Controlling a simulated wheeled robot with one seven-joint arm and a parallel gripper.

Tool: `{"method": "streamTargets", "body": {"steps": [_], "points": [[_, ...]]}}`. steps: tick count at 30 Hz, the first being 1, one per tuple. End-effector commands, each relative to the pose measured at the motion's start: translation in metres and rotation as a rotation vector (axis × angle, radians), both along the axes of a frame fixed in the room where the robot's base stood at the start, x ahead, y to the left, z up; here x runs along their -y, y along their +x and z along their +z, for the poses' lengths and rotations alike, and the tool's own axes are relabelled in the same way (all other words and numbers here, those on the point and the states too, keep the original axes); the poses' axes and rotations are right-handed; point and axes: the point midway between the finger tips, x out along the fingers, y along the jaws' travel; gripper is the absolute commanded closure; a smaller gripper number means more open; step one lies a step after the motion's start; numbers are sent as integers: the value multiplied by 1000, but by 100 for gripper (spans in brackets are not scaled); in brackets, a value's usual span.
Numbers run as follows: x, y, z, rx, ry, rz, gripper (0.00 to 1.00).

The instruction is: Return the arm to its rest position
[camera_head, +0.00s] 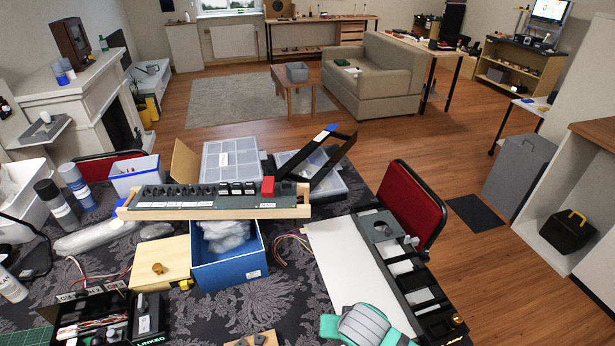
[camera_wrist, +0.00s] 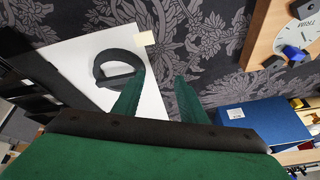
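My gripper (camera_wrist: 158,86) shows in the wrist view as two green fingers spread apart, with nothing between them. It is open and empty. Behind the fingers lie a white sheet and the dark patterned tablecloth. A teal and grey part of my arm (camera_head: 365,326) shows at the bottom edge of the head view, over the near right part of the table. The fingers cannot be made out in the head view.
The table holds a blue box (camera_head: 229,262), a long switch panel (camera_head: 215,202), a wooden box (camera_head: 163,262) and a white panel (camera_head: 345,259). A red chair (camera_head: 411,205) stands at its right. A dark loop (camera_wrist: 118,67) lies over the white sheet.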

Motion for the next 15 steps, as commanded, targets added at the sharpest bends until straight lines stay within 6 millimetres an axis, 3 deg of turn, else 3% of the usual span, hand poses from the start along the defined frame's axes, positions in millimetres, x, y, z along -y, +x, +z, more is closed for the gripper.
{"method": "streamTargets", "body": {"steps": [3, 11, 15], "points": [[32, -10, -10, 66, -24, 12, 62], [83, -37, -25, 199, -95, 62, 62], [107, -60, -31, 275, -149, 97, 62]]}}
